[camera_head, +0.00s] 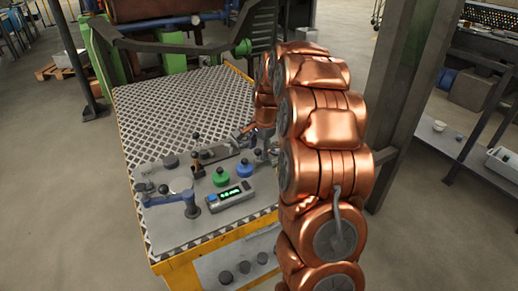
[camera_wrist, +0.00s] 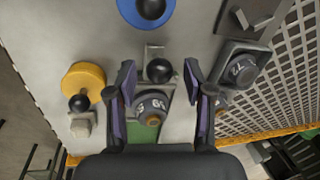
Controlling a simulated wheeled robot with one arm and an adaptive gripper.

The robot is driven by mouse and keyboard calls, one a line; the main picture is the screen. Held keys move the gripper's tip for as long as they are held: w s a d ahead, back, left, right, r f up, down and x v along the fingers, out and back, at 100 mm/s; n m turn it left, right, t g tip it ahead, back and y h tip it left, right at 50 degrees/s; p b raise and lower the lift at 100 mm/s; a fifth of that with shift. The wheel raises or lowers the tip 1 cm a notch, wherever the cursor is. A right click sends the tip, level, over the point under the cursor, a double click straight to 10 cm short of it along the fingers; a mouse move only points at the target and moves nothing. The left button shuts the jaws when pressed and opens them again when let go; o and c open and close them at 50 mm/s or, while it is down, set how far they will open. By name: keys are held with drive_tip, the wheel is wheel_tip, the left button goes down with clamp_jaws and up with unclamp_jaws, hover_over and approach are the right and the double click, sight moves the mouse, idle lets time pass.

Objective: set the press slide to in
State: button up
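In the wrist view, a black ball knob (camera_wrist: 160,70) stands on a narrow grey metal track, which looks like the press slide; no label for it is readable. My gripper (camera_wrist: 160,78) is open, with one finger on each side of this knob and a gap to each. A round numbered dial (camera_wrist: 152,105) with a brownish centre sits just below the knob, also between the fingers. In the head view my copper-coloured arm reaches over the right side of the control panel (camera_head: 160,227) and hides most of my gripper and the slide.
Near the gripper are a blue disc with a black knob (camera_wrist: 148,10), a yellow disc (camera_wrist: 83,80) with a black ball lever, and a second dial (camera_wrist: 242,68).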

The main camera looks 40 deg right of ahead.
sight(278, 143)
clamp_jaws()
idle(0.4)
drive_tip(key=d, duration=0.7)
drive_tip(key=shift+s+d, duration=0.3)
drive_tip(key=shift+s, duration=0.05)
drive_tip(key=shift+o, duration=0.5)
unclamp_jaws()
